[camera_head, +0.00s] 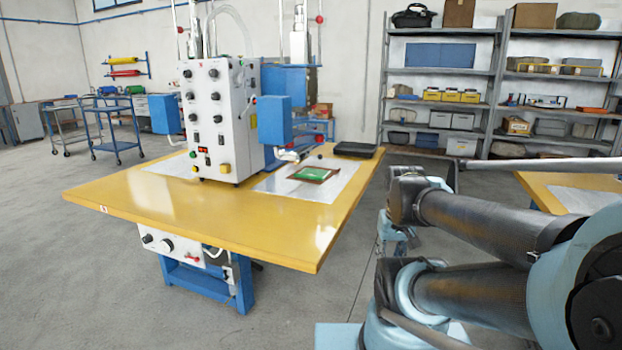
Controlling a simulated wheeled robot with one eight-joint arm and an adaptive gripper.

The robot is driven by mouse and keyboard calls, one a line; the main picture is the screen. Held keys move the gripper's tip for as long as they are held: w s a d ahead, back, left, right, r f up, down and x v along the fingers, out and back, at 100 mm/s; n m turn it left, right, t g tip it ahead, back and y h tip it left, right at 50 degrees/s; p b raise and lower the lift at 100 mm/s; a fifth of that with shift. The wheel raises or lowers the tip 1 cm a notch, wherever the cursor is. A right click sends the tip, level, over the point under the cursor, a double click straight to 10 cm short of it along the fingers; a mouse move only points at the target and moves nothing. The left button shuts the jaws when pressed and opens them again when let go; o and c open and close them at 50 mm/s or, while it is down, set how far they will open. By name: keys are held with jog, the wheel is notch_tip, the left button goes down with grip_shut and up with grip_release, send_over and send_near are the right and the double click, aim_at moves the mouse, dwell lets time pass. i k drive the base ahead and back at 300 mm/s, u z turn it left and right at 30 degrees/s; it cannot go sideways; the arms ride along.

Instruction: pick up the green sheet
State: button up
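The green sheet (309,174) is small and lies flat on a brown piece (325,179) on the white plate (277,185) of the yellow table. It is in the middle of the head view, just right of the white welding machine. My arm reaches in from the right side, well apart from the sheet. My gripper cannot be made out in this view, so its state does not show.
The white control box (218,122) and blue welding head (273,119) stand beside the sheet. A black tray (358,150) sits at the table's back right. The yellow table's (220,215) front is clear. Another yellow table (538,180) is at right. Grey shelves (440,95) stand behind.

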aim_at(307, 173)
jog(key=z, duration=0.1)
jog(key=i, duration=1)
jog(key=u, duration=0.1)
